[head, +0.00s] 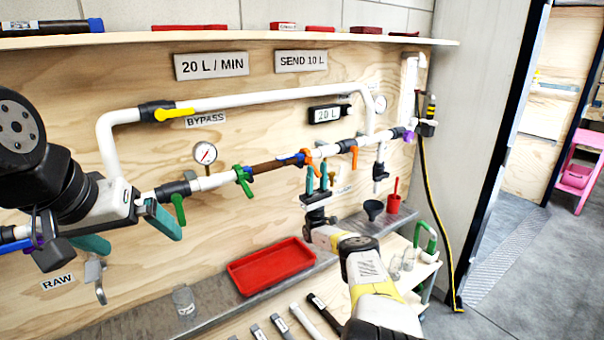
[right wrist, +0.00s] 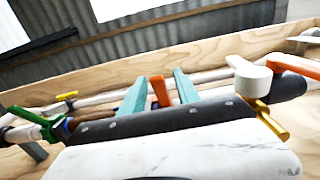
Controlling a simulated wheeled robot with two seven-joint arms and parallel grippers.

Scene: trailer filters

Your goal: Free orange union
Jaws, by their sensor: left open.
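The orange union (head: 308,157) sits on the pipe at the right end of the brown filter section (head: 275,166). A blue part shows beside it. My right gripper (head: 317,170) is just below the union, its teal fingers pointing up with a gap between them. In the right wrist view an orange handle (right wrist: 160,91) shows between the two teal fingers; contact cannot be told. My left gripper (head: 127,232) is open and empty in front of the board at the left, below the pipe, its teal fingers wide apart.
A green union (head: 243,174) is at the filter's left end. Another orange handle (head: 354,157) is close on the right. A gauge (head: 205,153) stands above the pipe. A red tray (head: 271,266), a black funnel (head: 373,208) and a red cup (head: 393,204) are on the shelf.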

